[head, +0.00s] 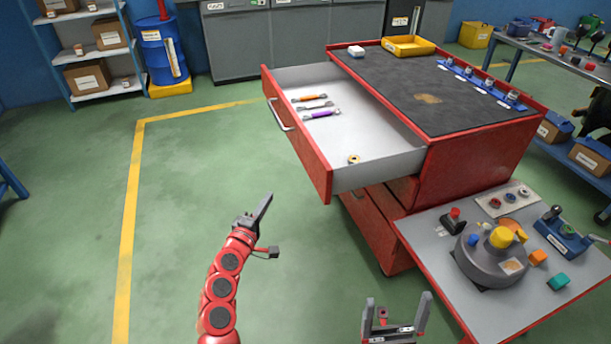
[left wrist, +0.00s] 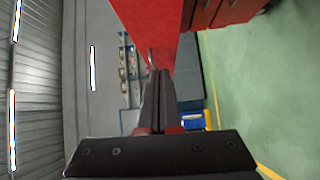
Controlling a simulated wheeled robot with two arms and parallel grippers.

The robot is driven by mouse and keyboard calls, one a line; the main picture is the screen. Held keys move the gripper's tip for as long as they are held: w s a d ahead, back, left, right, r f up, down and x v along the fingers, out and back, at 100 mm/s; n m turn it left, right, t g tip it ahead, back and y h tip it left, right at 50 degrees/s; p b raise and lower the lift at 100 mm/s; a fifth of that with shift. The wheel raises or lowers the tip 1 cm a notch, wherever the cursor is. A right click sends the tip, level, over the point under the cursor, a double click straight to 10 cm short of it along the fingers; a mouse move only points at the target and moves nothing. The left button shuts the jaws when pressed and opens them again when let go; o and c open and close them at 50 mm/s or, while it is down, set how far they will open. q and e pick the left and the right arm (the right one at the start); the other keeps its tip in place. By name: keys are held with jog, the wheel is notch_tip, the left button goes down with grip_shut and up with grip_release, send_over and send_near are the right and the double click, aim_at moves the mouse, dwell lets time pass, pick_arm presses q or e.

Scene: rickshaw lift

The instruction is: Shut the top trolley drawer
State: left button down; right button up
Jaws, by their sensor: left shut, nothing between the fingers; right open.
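The top drawer (head: 297,150) of the red trolley (head: 478,165) is pulled far out to the left. It has a red front with a metal handle (head: 279,115) and a pale inside holding several wrenches (head: 318,104) and a small brass-coloured part (head: 354,159). My left gripper (head: 265,206) is shut and empty, left of the drawer front and apart from it in the head view. In the left wrist view its closed fingers (left wrist: 157,95) point toward a red panel (left wrist: 150,28). My right gripper (head: 397,308) is open and empty, at the bottom, left of the side table.
A side table (head: 412,235) with a round grey device (head: 488,258) and small coloured parts stands at the right, near the trolley. A dark mat, a yellow tray (head: 407,46) and a blue rack lie on the trolley top. The green floor at left is clear.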

pick_arm(q)
jog(key=d+h, duration=0.2)
jog(key=b, duration=0.1)
send_near(312, 165)
jog(key=w+a, duration=0.1)
jog(key=w, duration=0.3)
jog(key=d, duration=0.1)
jog(key=w+d, duration=0.1)
jog(key=shift+w+d+m+g, duration=0.15)
jog(key=shift+d+m+g, duration=0.1)
jog(key=shift+m+g, duration=0.05)
jog(key=shift+w+d+r, duration=0.1)
jog(key=shift+w+d, duration=0.05)
jog(key=shift+d, duration=0.3)
